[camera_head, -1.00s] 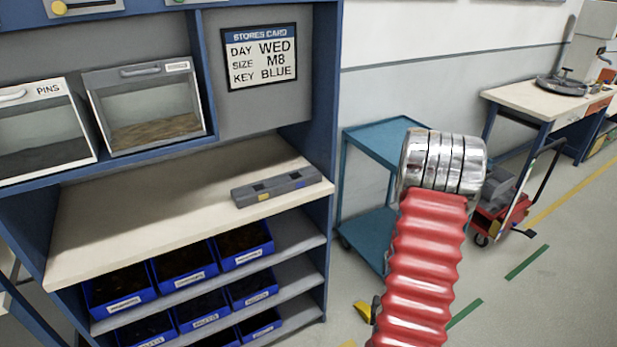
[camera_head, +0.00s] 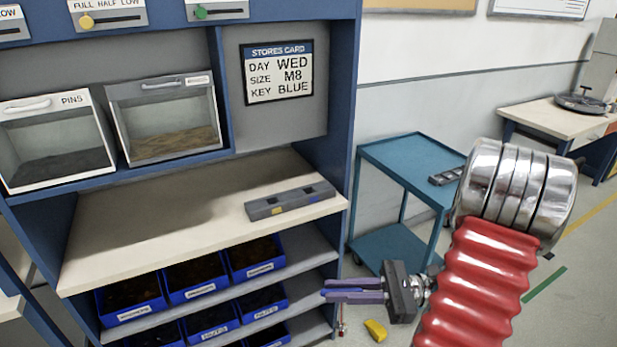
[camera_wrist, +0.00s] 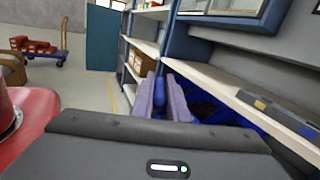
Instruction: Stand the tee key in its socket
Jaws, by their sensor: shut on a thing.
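My gripper (camera_head: 328,291) is at the front right of the shelf unit, lower than the bench top, with its fingers pointing left. In the wrist view its fingers (camera_wrist: 164,98) are close together on a blue piece (camera_wrist: 159,102), which I take to be the tee key; most of it is hidden between the fingers. The grey socket block (camera_head: 290,203) lies at the right front of the bench top, with a yellow mark and a blue mark on its front. It also shows at the right of the wrist view (camera_wrist: 277,114), apart from the gripper.
The stores card (camera_head: 278,72) reads WED, M8, KEY BLUE. Bench top (camera_head: 160,225) is mostly clear, with blue bins (camera_head: 195,279) below. A blue trolley (camera_head: 400,152) with a small dark tray (camera_head: 446,177) stands right. A yellow thing (camera_head: 376,330) lies on the floor.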

